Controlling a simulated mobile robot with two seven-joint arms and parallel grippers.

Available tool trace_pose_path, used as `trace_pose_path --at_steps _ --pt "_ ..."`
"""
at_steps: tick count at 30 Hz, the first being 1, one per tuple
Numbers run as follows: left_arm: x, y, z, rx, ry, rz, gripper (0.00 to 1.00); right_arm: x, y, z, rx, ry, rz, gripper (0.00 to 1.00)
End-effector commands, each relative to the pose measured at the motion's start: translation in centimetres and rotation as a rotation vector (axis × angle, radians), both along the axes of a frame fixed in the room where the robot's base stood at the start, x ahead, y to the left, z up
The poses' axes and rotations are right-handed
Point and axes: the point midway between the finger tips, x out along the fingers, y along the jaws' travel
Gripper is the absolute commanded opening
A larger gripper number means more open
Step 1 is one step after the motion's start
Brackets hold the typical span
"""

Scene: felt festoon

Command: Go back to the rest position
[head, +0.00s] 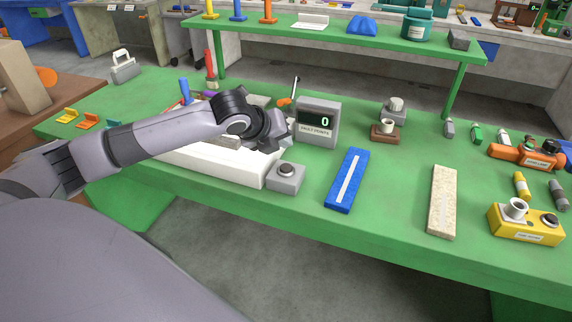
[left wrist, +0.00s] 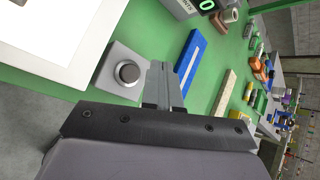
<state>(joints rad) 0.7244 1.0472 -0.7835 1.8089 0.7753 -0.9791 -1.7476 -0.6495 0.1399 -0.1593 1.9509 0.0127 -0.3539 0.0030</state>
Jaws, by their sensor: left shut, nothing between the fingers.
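My left arm comes in from the left in the head view and reaches over the white tray (head: 215,163) on the green bench. My right gripper is in neither view.
A counter display (head: 317,122) reading 0 stands just right of my gripper. A blue strip (head: 347,180) and a beige strip (head: 442,202) lie on the bench (head: 395,190). A yellow box (head: 525,224) is at the right front. A green shelf (head: 350,42) spans the back.

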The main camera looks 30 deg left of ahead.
Motion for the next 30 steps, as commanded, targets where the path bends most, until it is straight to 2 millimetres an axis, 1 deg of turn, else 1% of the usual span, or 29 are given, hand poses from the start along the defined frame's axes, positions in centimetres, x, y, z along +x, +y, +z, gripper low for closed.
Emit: trace_pose_path --at_steps 14,17,20,23,24,27,30 --pt "0.0 0.0 0.1 0.001 0.000 -0.001 0.00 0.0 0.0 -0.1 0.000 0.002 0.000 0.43" --pt "-0.2 -0.5 -0.3 -0.012 0.007 0.001 0.00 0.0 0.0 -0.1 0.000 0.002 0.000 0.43" --pt "-1.2 -2.5 -1.9 -0.065 0.036 0.022 0.00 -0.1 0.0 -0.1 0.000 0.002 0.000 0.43" --pt "-3.0 -5.7 -4.3 -0.165 0.086 0.073 0.00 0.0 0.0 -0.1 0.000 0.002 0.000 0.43" --pt "-4.0 -7.1 -5.3 -0.215 0.109 0.105 0.00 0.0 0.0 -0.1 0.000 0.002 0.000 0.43" --pt "-6.7 -10.3 -7.5 -0.349 0.169 0.208 0.00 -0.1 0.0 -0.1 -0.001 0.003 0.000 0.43" --pt "-9.5 -12.7 -9.2 -0.483 0.227 0.335 0.00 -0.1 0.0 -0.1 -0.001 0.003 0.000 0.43"
